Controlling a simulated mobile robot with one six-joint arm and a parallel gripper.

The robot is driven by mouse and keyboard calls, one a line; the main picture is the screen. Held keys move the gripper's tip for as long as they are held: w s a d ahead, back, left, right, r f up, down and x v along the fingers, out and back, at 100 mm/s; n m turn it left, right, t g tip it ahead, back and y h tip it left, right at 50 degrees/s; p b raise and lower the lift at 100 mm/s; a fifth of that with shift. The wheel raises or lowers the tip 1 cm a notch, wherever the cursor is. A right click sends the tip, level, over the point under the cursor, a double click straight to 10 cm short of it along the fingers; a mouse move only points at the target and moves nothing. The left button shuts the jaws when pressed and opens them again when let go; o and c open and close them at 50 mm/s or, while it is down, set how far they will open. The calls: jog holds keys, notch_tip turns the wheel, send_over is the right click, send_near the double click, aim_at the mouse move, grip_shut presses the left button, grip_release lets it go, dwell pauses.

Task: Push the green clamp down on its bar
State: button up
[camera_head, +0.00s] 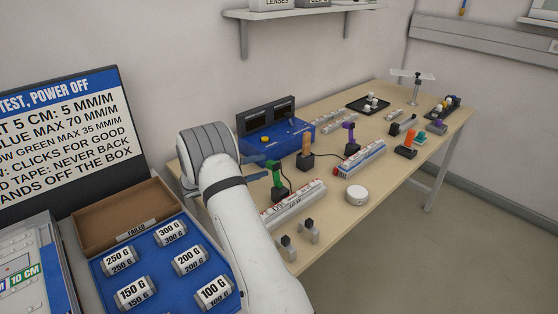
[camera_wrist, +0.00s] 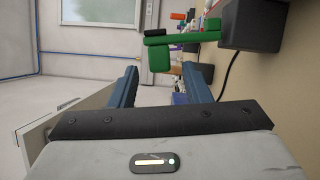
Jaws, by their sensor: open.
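The green clamp (camera_head: 277,171) stands on a dark base (camera_head: 280,194) near the front left of the table. In the wrist view the green clamp (camera_wrist: 160,54) lies sideways in the picture, just ahead of my fingertips and roughly in line with the gap between them. Its black base (camera_wrist: 255,22) is at the upper right. My gripper (camera_wrist: 162,72) is open, with two blue fingers apart and nothing between them. In the head view my gripper (camera_head: 258,162) is to the left of the clamp, close to its upper part; I cannot tell whether it touches.
An orange clamp (camera_head: 306,145) and a purple clamp (camera_head: 349,131) stand farther along the table. A blue box with dark displays (camera_head: 268,118) is behind. A long white-and-red box (camera_head: 293,206) and a white round puck (camera_head: 357,194) are in front. Labelled weights (camera_head: 190,258) sit in a blue tray.

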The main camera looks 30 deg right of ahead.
aim_at(275, 163)
jog(key=p+x, duration=0.1)
jog(key=x, duration=0.4)
jog(key=shift+s+d, duration=0.1)
jog(key=shift+d, duration=0.25)
jog(key=shift+c, duration=0.5)
grip_shut()
